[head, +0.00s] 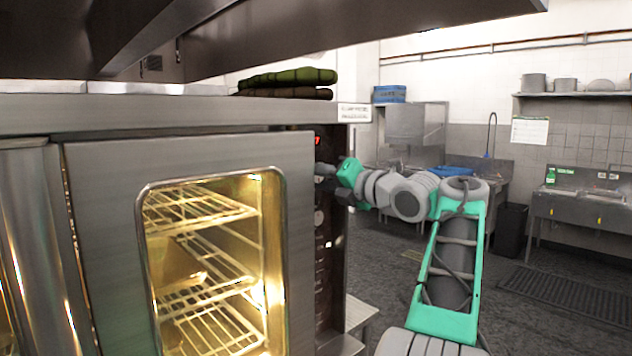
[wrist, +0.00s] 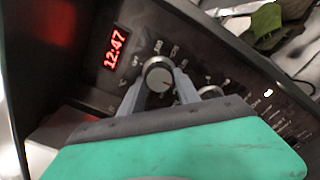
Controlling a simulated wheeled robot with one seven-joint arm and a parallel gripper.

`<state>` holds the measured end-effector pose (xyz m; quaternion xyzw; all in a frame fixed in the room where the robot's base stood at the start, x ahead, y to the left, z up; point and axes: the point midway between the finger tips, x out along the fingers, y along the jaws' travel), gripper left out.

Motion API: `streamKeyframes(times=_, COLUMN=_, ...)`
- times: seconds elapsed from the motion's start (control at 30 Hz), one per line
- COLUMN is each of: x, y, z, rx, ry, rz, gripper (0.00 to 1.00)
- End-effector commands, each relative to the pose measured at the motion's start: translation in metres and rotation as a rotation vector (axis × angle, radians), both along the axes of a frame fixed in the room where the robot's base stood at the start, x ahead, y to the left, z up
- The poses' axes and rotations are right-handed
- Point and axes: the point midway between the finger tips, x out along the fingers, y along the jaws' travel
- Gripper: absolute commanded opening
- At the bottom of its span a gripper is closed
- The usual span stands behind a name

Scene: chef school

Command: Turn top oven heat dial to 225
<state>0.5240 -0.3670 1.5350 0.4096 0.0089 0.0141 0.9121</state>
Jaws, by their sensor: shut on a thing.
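The oven (head: 105,200) stands on the left in the head view, its door glass lit from inside. Its dark control panel (wrist: 95,95) fills much of the wrist view. My gripper (wrist: 160,88) is shut on this dial, one finger on each side. In the head view my gripper (head: 326,170) reaches the panel at the oven's right edge, and the dial is hidden there.
A red display (wrist: 115,48) reads 12:47. A second knob (wrist: 210,92) sits close to the right finger. Green oven mitts (head: 290,77) lie on top of the oven. A steel hood (head: 330,35) hangs above. Open floor (head: 390,275) and sinks lie to the right.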

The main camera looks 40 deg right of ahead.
Motion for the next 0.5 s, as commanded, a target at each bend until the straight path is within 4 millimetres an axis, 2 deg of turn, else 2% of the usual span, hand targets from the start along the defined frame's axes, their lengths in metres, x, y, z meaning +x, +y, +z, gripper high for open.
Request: streamKeyframes(times=0.5, x=-0.0016, y=-0.0018, z=0.0077, rx=0.446, ry=-0.001, rz=-0.009, gripper=0.00)
